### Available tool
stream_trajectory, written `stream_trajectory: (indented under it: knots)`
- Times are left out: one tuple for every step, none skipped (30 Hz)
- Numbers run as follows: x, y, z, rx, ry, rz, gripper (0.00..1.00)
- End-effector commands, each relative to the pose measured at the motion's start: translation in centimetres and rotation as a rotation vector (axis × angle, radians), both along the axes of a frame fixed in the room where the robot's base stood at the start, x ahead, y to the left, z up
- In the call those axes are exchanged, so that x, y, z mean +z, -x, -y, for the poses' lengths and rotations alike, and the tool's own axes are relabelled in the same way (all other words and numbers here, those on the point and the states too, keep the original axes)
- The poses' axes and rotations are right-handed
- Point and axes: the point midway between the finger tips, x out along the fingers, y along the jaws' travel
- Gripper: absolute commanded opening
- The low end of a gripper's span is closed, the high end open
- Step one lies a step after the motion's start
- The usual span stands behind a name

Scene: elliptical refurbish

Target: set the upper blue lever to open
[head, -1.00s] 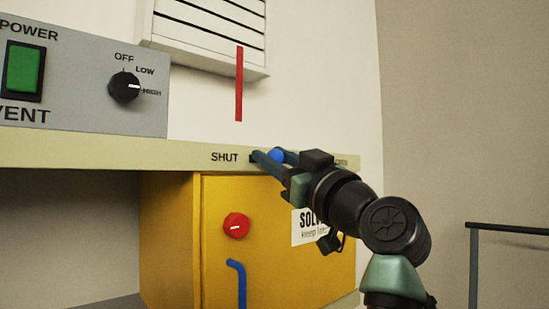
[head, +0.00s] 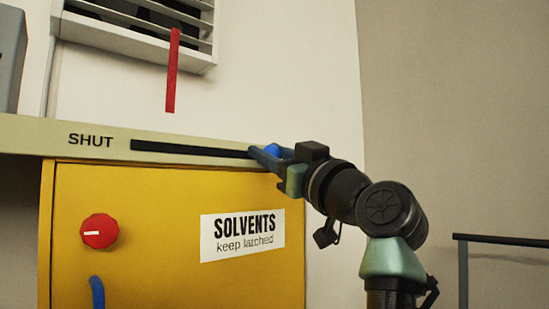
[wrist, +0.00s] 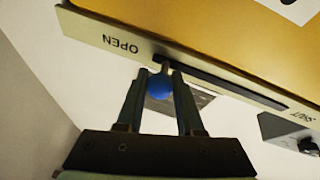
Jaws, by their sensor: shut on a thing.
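The upper blue lever is a slider with a round blue knob (head: 272,150) on a dark slot (head: 190,148) in the pale shelf edge. SHUT is printed at the slot's left end in the head view. In the wrist view the blue knob (wrist: 160,87) sits at the slot end beside the word OPEN (wrist: 121,43); my arm hides that word in the head view. My gripper (head: 264,153) is shut around the knob, with one finger on each side in the wrist view (wrist: 159,75).
Below the shelf edge is a yellow cabinet (head: 180,270) with a red knob (head: 99,231), a lower blue handle (head: 97,292) and a SOLVENTS label (head: 243,235). A louvred vent (head: 140,35) with a red strip (head: 172,70) is above. A dark rail (head: 500,241) stands at right.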

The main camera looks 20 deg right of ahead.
Motion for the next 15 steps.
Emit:
stream_trajectory:
  knots:
    - [0.04, 0.05, 0.62, -0.014, -0.005, 0.002, 0.00]
    - [0.06, 0.05, 0.66, -0.015, -0.006, 0.002, 0.00]
    - [0.09, 0.08, 0.70, -0.016, -0.005, 0.003, 0.00]
    - [0.10, 0.09, 0.72, -0.016, -0.005, 0.003, 0.00]
    - [0.12, 0.09, 0.73, -0.016, -0.005, 0.003, 0.00]
    - [0.13, 0.10, 0.75, -0.017, -0.006, 0.003, 0.00]
    - [0.14, 0.10, 0.75, -0.017, -0.006, 0.003, 0.00]
    - [0.14, 0.10, 0.75, -0.017, -0.005, 0.004, 0.00]
    - [0.15, 0.11, 0.75, -0.017, -0.005, 0.004, 0.00]
    - [0.16, 0.10, 0.75, -0.017, -0.005, 0.004, 0.00]
    - [0.17, 0.12, 0.76, -0.017, -0.005, 0.004, 0.41]
    - [0.16, 0.12, 0.75, -0.017, -0.005, 0.004, 0.49]
    - [0.15, 0.11, 0.74, -0.017, -0.005, 0.004, 0.54]
    - [0.15, 0.11, 0.72, -0.016, -0.004, 0.004, 0.59]
    - [0.13, 0.10, 0.68, -0.015, -0.004, 0.003, 0.66]
